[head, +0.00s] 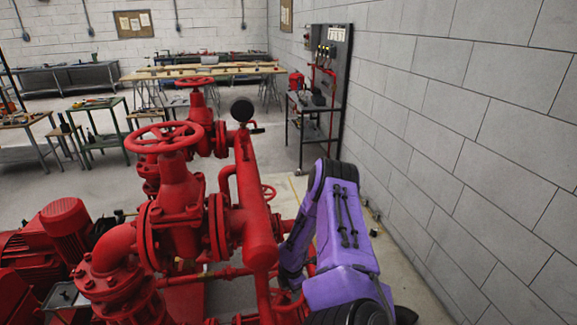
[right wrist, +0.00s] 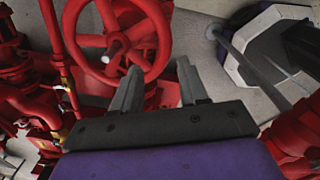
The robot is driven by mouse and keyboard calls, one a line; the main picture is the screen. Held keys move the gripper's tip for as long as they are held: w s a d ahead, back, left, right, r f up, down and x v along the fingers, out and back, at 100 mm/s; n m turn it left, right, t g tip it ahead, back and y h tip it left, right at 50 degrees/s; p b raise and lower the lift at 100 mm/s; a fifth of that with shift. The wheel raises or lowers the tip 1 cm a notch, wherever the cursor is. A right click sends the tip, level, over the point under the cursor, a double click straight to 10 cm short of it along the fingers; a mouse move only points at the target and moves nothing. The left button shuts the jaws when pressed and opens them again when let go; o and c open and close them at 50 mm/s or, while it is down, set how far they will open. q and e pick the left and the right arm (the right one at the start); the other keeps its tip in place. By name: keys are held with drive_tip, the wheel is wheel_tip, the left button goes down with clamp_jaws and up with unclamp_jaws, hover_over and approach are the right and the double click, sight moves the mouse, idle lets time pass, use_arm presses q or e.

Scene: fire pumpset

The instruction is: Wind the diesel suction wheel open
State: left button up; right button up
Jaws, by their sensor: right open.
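In the right wrist view a red spoked handwheel (right wrist: 158,42) with a pale stem end at its hub fills the upper middle. I cannot tell for sure that it is the diesel suction wheel. My right gripper (right wrist: 160,88) is open and empty, its fingers pointing at the wheel's lower right part. The left finger overlaps the wheel in the picture, while the right finger lies outside the rim. I cannot tell whether they touch. In the head view my purple right arm reaches down beside the red pipework and hides this spot. My left gripper is not in view.
Large red handwheels (head: 163,137) (head: 194,82) top the valves in the head view. A thick red pipe (head: 251,190) with a black gauge (head: 242,110) stands left of my arm. A grey block wall (head: 470,140) bounds the right side. Open floor lies behind the pumpset.

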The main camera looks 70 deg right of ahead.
sight(292, 304)
drive_tip(key=f+b, duration=0.1)
drive_tip(key=f, duration=0.1)
drive_tip(key=f+b, duration=0.1)
drive_tip(key=f, duration=0.2)
drive_tip(key=s+f+b, duration=0.1)
drive_tip(key=f, duration=0.1)
drive_tip(key=shift+d+f, duration=0.2)
drive_tip(key=shift+w+f+b, duration=0.3)
drive_tip(key=shift+b, duration=0.05)
drive_tip(key=shift+s+r, duration=0.1)
drive_tip(key=shift+r, duration=0.05)
clamp_jaws()
